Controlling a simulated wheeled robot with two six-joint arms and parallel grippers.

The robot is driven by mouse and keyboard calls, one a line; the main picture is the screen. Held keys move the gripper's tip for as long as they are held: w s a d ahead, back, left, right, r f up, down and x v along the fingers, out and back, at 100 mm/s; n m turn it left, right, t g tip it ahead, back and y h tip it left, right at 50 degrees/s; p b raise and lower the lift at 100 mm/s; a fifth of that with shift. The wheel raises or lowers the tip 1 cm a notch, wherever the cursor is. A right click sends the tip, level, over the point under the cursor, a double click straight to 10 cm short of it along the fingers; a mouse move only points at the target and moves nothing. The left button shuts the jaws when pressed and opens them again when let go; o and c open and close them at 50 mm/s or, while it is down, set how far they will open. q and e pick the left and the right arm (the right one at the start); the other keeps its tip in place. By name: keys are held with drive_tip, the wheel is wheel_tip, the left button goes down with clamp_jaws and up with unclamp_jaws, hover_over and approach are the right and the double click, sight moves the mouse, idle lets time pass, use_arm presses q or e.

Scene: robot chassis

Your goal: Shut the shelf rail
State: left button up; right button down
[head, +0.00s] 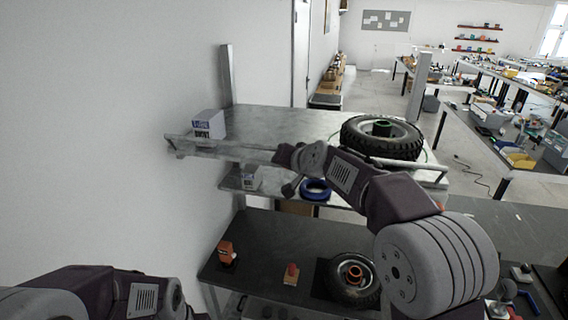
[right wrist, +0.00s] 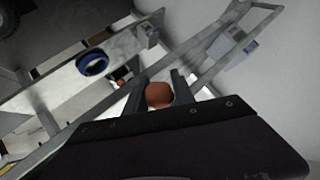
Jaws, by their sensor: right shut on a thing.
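The shelf rail (head: 238,150) is a thin grey bar along the front of the top metal shelf (head: 285,122). My right arm reaches across from the right, and its gripper (head: 280,156) is at the rail around mid-length. In the right wrist view the rail (right wrist: 195,48) runs diagonally to the fingers of the right gripper (right wrist: 158,84), which are shut on it. The exact contact is partly hidden by the fingers.
A white-blue box (head: 209,125) stands at the top shelf's left end, and a tyre (head: 381,138) lies at its right. The lower shelf holds a small box (head: 250,178) and a blue ring (head: 315,190). Another wheel (head: 352,280) rests on the dark bench (head: 265,228).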

drive_tip(key=shift+w+r, duration=0.1)
drive_tip(key=shift+r, duration=0.2)
idle(0.5)
drive_tip(key=c, duration=1.1)
unclamp_jaws()
drive_tip(key=shift+o, duration=0.2)
drive_tip(key=shift+f, duration=0.1)
drive_tip(key=b+v, duration=0.3)
drive_tip(key=v, duration=0.6)
drive_tip(key=shift+b, duration=0.4)
